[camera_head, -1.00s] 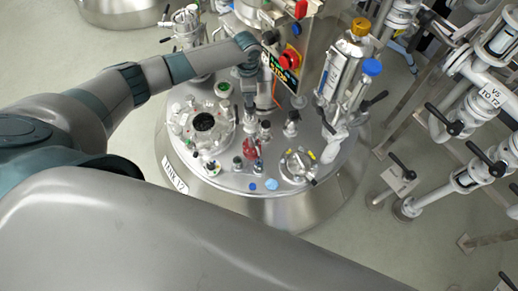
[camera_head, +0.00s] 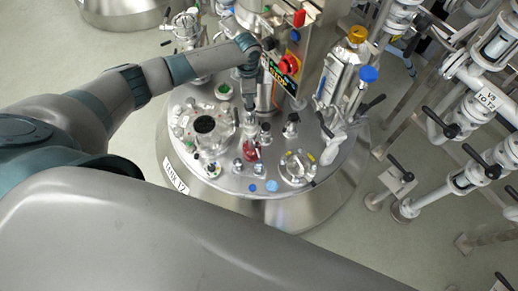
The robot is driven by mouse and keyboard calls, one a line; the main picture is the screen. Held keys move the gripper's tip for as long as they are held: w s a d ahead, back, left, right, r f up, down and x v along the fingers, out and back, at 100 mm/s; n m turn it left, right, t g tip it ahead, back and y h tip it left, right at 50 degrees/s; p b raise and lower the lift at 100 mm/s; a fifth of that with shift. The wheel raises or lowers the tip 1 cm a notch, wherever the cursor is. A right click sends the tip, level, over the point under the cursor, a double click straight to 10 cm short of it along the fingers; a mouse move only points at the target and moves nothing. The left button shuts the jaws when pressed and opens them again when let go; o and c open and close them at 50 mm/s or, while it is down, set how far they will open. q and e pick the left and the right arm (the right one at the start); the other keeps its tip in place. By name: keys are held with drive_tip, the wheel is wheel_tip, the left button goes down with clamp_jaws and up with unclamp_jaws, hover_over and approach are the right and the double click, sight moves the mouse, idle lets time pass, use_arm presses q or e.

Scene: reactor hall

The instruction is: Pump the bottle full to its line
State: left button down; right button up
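My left arm reaches over the round steel tank top (camera_head: 220,178), with its wrist above the centre. My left gripper (camera_head: 250,128) points down just behind a small red fitting (camera_head: 251,151); whether they touch is unclear. Its fingers are too small to tell open from shut. I cannot single out a bottle with a fill line or a pump for sure. A clear labelled cylinder (camera_head: 336,78) with a yellow cap (camera_head: 357,34) stands at the right of the tank, beside a blue knob (camera_head: 369,74). My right gripper is not in view.
A panel with a red stop button (camera_head: 290,65) stands right of my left wrist. Small fittings crowd the tank top, including a black round port (camera_head: 204,125) and a clamped lid (camera_head: 297,166). Pipes with black-handled valves (camera_head: 487,167) fill the right side.

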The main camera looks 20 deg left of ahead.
use_arm(q)
drive_tip(key=shift+r+p, duration=0.8)
drive_tip(key=shift+r, duration=0.5)
idle(0.4)
wheel_tip(320, 180, up, 6)
idle(0.8)
idle(0.5)
